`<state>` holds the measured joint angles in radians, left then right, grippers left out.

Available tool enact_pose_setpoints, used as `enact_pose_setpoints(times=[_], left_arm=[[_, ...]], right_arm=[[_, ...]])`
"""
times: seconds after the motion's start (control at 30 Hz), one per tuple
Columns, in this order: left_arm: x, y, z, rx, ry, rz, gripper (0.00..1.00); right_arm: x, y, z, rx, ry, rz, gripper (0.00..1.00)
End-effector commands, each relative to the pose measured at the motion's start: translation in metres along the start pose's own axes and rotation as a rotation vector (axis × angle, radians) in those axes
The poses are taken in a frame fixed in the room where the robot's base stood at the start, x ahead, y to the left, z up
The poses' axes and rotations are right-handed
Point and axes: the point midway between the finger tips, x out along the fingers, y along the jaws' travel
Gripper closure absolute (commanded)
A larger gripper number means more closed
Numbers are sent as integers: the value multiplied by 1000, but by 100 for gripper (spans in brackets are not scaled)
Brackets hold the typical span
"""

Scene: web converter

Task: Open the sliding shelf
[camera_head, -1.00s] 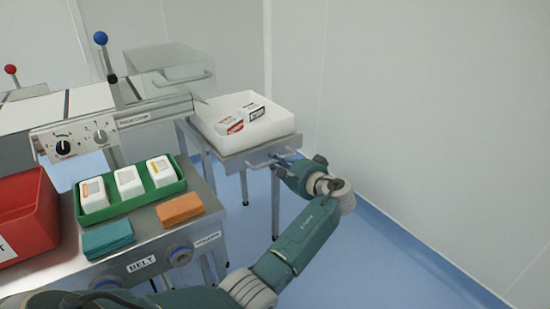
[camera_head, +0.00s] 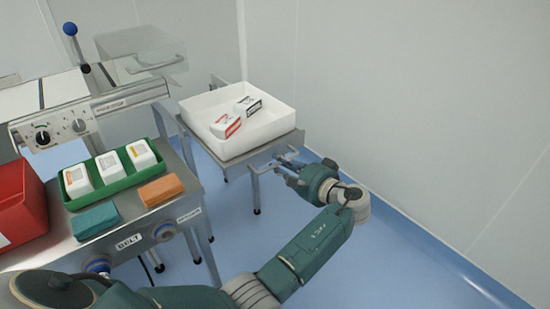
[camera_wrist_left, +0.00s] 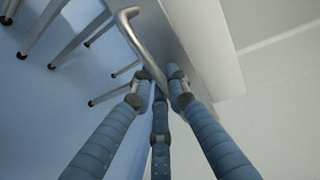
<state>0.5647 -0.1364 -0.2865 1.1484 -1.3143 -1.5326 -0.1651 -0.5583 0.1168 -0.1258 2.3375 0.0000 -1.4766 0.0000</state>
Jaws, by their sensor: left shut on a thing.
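The sliding shelf (camera_head: 240,150) is a grey metal surface on legs, right of the machine, with a white tray (camera_head: 268,134) on it. A bent metal handle (camera_head: 262,168) sticks out at its front edge. My left gripper (camera_head: 287,165) is at the right part of this handle, with my arm reaching in from the lower left. In the left wrist view the curved handle (camera_wrist_left: 140,42) runs down between the fingertips of my left gripper (camera_wrist_left: 160,80), which are closed around it. My right gripper is not in view.
Two small boxes (camera_head: 238,117) lie in the white tray. The machine table on the left holds a green tray (camera_head: 118,186) of white boxes, folded cloths (camera_head: 161,190) and a red bin (camera_head: 20,205). The blue floor right of my arm is clear up to the white wall.

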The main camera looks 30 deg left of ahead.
Motion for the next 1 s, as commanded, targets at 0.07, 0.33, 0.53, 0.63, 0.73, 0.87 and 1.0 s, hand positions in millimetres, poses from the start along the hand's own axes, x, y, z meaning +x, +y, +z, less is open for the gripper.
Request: enact_pose_setpoints(times=[0.07,0.33,0.53,0.63,0.73,0.87,1.0], left_arm=[[-2,-1,0,-1,0,-2,100],[-2,-1,0,-1,0,-2,100],[-2,0,0,-1,0,-2,69],[-2,0,0,-1,0,-1,69],[-2,0,0,-1,0,-1,69],[-3,-8,0,-4,0,-1,69],[-8,-32,-1,-8,1,-6,69]], right_arm=[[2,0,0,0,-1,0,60],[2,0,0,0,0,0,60],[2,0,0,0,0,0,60],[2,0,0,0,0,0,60],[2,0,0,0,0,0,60],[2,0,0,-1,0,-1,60],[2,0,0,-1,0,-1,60]])
